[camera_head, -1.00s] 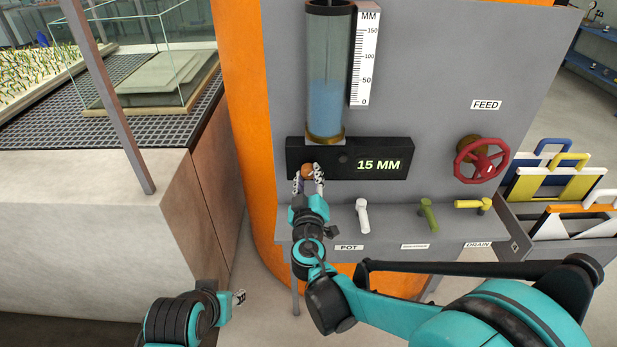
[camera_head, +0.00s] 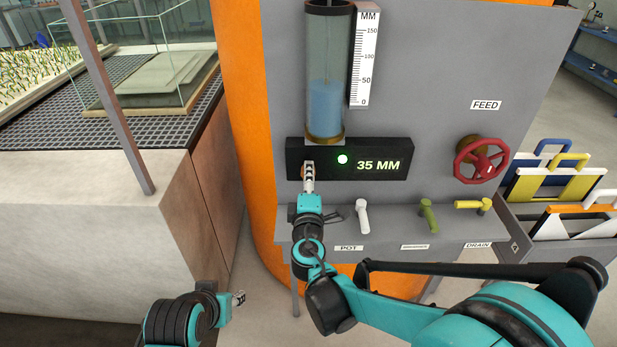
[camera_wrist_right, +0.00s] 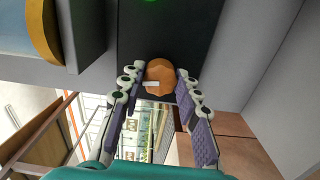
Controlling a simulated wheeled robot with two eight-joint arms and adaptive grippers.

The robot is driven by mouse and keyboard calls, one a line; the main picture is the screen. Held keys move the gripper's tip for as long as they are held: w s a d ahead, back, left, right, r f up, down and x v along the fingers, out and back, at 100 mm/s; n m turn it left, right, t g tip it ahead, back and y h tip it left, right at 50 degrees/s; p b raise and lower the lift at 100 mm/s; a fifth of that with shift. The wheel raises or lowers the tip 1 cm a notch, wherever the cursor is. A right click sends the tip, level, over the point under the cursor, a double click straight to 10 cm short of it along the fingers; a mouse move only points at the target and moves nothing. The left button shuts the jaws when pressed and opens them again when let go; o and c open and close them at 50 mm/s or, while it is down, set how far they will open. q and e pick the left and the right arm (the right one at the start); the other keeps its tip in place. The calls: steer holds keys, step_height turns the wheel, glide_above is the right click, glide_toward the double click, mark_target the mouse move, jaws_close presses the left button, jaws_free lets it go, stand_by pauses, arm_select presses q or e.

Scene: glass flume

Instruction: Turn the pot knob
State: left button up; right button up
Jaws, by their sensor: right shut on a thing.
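The round copper-brown knob (camera_wrist_right: 160,72) sits on the black display panel (camera_head: 395,145). A white mark on it points left in the wrist view. My right gripper (camera_wrist_right: 160,80) is shut on the knob, one finger on each side. In the head view my right gripper (camera_head: 308,168) hides most of the knob.
Above the panel stands a clear cylinder (camera_head: 326,100) with blue water beside a scale (camera_head: 364,60). Below are a white lever (camera_head: 362,215), a green lever (camera_head: 429,217) and a yellow lever (camera_head: 474,205). A red handwheel (camera_head: 481,162) is at the right.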

steer(key=shift+n, duration=8.2)
steer(key=o, duration=1.2)
steer(key=shift+c, duration=0.2)
steer(key=s, duration=1.2)
